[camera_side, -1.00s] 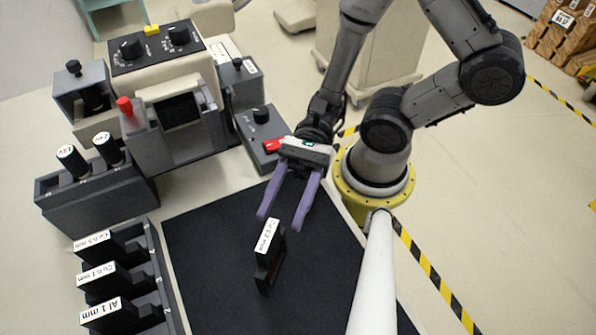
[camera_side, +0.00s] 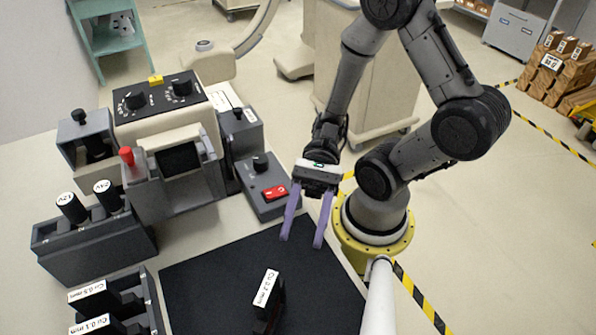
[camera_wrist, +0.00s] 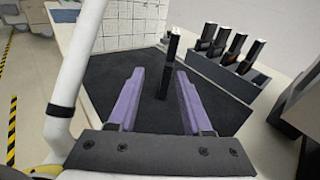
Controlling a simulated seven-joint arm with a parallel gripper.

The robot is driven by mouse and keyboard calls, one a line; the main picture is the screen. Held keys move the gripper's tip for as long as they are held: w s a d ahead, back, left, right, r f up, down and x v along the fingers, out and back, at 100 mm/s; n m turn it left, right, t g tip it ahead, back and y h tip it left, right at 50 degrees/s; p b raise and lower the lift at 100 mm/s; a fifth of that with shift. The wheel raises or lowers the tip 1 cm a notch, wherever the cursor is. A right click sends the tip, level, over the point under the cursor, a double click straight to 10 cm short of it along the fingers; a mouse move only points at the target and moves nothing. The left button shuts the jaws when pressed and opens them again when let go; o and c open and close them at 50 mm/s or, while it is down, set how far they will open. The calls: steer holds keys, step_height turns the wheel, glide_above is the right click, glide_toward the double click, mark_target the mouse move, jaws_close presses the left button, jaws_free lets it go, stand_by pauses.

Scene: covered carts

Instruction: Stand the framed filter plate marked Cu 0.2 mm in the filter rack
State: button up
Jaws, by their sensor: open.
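The framed filter plate marked Cu 0.2 mm (camera_side: 265,288) is a dark, narrow block with a white label on top. It stands upright on the black mat (camera_side: 210,278); its lower end is cut off in the side view. My gripper (camera_side: 302,242) is open and empty, apart from the plate, up and to its right in the side view. In the wrist view the plate (camera_wrist: 163,82) stands ahead, between the lines of the two purple fingers (camera_wrist: 159,76). The dark filter rack (camera_side: 153,300) is at lower left, partly cut off, with plates marked Cu 0.5 mm and Cu 0.1 mm visible.
A grey holder (camera_side: 95,250) with two white-capped cylinders stands behind the rack. A control box with a red switch (camera_side: 275,193) and a grey device with a red knob (camera_side: 127,156) stand beyond the mat. A white pole (camera_side: 380,300) rises at its right. Mat between plate and rack is clear.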

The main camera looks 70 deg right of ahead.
steer(key=d+n+h, duration=0.1)
steer(key=n+h, duration=0.1)
steer(key=s+d+n+g+h, duration=0.1)
steer(key=n+h, duration=0.1)
steer(key=h, duration=0.1)
steer(key=s+d+f+n+g+h, duration=0.1)
steer(key=d+n+h, duration=0.1)
steer(key=n, duration=0.1)
steer(key=shift+s+h, duration=0.2)
steer(key=shift+h, duration=0.1)
steer(key=d+n+h, duration=0.1)
steer(key=w+d+n+t+h, duration=0.1)
steer(key=d, duration=0.1)
steer(key=d+n+h, duration=0.1)
steer(key=h, duration=0.1)
steer(key=shift+w+d+r+n+t, duration=0.2)
steer(key=shift+w+r+n+t, duration=0.1)
steer(key=shift+r+n, duration=0.1)
steer(key=w+d+r+n+t+h, duration=0.3)
steer(key=d, duration=0.1)
steer(key=shift+w+r, duration=0.15)
steer(key=shift+r, duration=0.05)
steer(key=shift+o, duration=0.4)
steer(key=w+d+r+n+t+h, duration=0.2)
steer(key=w+r+t, duration=0.1)
steer(key=r+t, duration=0.1)
steer(key=shift+w+d+r, duration=0.15)
steer(key=shift+d+r, duration=0.1)
steer(key=shift+r, duration=0.65)
